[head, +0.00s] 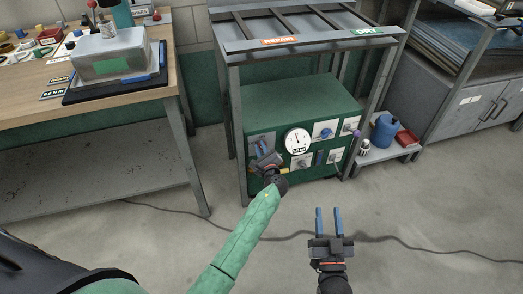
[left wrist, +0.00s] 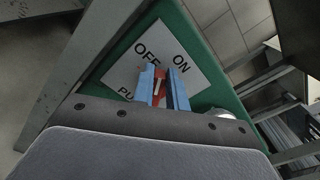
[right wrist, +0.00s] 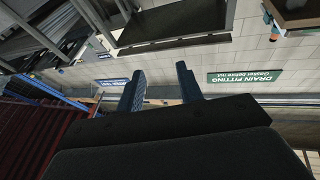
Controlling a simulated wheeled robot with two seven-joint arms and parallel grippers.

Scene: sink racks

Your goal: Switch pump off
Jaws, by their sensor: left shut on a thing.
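The green pump unit (head: 300,105) stands on the floor under a metal rack. Its front carries a switch plate (head: 262,141) at the left, marked OFF, ON and PU... in the left wrist view (left wrist: 196,75). My left gripper (head: 264,156) is at this plate. In the left wrist view its blue fingers (left wrist: 164,88) are shut on a red switch lever (left wrist: 158,84) with a white mark, close below the OFF lettering. The lever's base is partly hidden by the fingers. My right gripper (head: 329,222) is open and empty above the floor, away from the unit.
A round gauge (head: 297,141) and several small knobs sit right of the switch plate. A blue jug (head: 384,131) stands on a low shelf to the right. A wooden bench (head: 40,102) is at the left. A cable crosses the clear floor.

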